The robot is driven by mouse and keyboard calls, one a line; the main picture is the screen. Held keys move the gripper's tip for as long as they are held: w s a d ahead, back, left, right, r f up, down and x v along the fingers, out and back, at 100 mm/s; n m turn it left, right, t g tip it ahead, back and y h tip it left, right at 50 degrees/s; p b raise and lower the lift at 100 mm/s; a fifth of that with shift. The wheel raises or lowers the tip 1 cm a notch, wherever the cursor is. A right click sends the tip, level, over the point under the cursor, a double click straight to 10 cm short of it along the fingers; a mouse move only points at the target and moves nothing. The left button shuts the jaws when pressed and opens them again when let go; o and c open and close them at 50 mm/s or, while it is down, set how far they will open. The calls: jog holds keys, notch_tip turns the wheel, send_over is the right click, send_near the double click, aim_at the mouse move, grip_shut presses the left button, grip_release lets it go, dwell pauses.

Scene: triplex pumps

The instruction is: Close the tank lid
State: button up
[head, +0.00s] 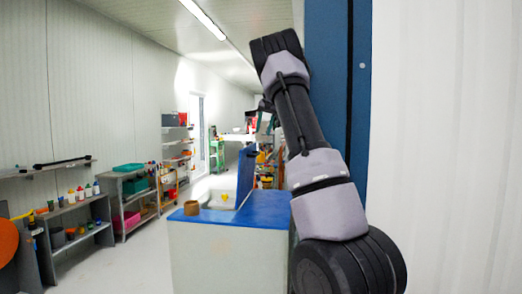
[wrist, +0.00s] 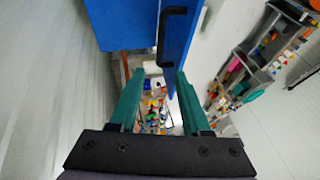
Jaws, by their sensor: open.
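The tank (head: 225,250) is a pale box with a blue top, ahead of me in the head view. Its lid (head: 246,172) is a blue panel standing upright beside the open top. In the wrist view the lid (wrist: 183,45) shows as a narrow blue panel with a black bar handle (wrist: 165,35) on its left side. My gripper (wrist: 157,95) has two green fingers, spread apart with nothing held between them. The handle lies just beyond the fingertips, and I see no clear contact. In the head view my arm hides most of the gripper.
A brown pot (head: 191,208) stands on the tank top near the opening. Shelves (head: 135,195) with bottles and bins line the left wall. A blue panel (head: 325,100) and white wall stand close on the right. The floor left of the tank is clear.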

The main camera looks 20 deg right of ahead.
jog(key=x, duration=1)
jog(key=shift+f, duration=0.3)
jog(key=shift+w, duration=0.1)
grip_shut()
dwell(0.9)
